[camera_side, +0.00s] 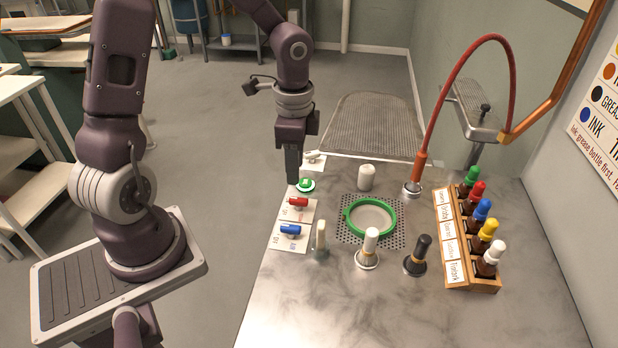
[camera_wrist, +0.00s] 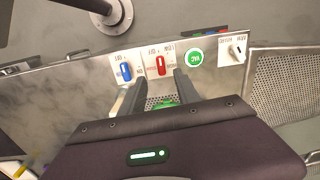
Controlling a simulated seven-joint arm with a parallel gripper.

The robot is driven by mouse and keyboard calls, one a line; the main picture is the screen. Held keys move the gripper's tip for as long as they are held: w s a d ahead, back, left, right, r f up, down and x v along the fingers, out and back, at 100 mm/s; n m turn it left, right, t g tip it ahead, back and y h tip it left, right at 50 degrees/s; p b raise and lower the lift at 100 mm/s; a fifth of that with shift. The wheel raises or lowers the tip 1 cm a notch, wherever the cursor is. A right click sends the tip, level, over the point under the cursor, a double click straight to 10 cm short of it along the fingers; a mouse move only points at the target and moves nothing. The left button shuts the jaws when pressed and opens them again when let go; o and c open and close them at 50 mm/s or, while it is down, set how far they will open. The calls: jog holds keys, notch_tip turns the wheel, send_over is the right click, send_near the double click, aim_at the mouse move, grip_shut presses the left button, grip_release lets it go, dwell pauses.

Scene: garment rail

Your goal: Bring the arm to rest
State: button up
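Whether a fingertip touches anything cannot be told.
A red switch (camera_side: 298,202) and a blue switch (camera_side: 290,229) lie along the bench edge. A green ring (camera_side: 347,218) lies on a perforated plate, with several stoppered pieces around it. A wooden rack (camera_side: 470,285) of dropper bottles and a red hose (camera_side: 445,95) stand at right.

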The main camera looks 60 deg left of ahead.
jog(key=s+d+r+n+t, duration=0.2)
jog(key=s+d+r+n, duration=0.2)
jog(key=s+r, duration=0.4)
jog(key=s+d+r+n+t, duration=0.3)
jog(key=s+r+n, duration=0.1)
jog(key=s+r, duration=0.3)
jog(key=shift+s+d+r+h, duration=0.3)
jog(key=shift+s+d+r, duration=0.1)
